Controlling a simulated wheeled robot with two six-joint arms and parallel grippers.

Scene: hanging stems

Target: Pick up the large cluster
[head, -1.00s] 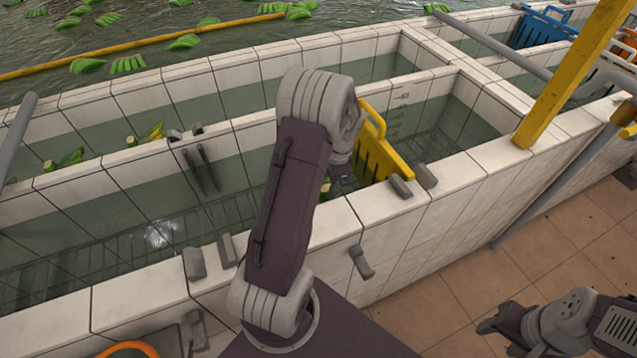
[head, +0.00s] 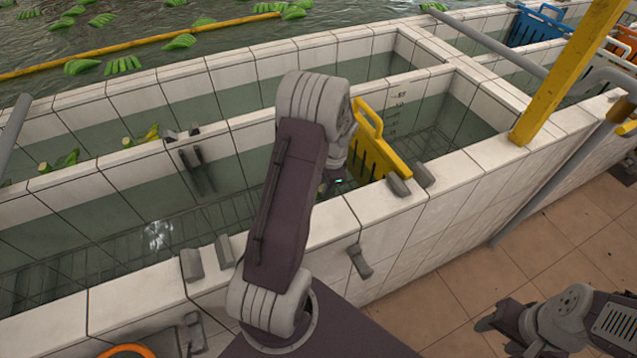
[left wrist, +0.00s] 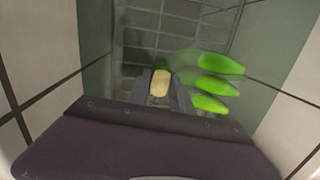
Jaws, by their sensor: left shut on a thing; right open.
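In the left wrist view a cluster of several green bananas (left wrist: 215,85) lies just right of my left gripper (left wrist: 162,92). Its pale crown (left wrist: 162,82) sits between the two fingers, which are shut on it. I take this as the large cluster, though I cannot judge its size against others. In the head view my left arm reaches down into the near tiled tank and largely hides the gripper and cluster. My right gripper (head: 486,324) is open and empty above the tiled floor at the lower right.
A yellow slotted divider (head: 375,150) stands in the tank just right of my left gripper. White tiled walls (head: 400,212) enclose the water. Smaller green clusters (head: 60,160) are by the middle wall. More float in the far pool. A yellow post (head: 560,75) rises at right.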

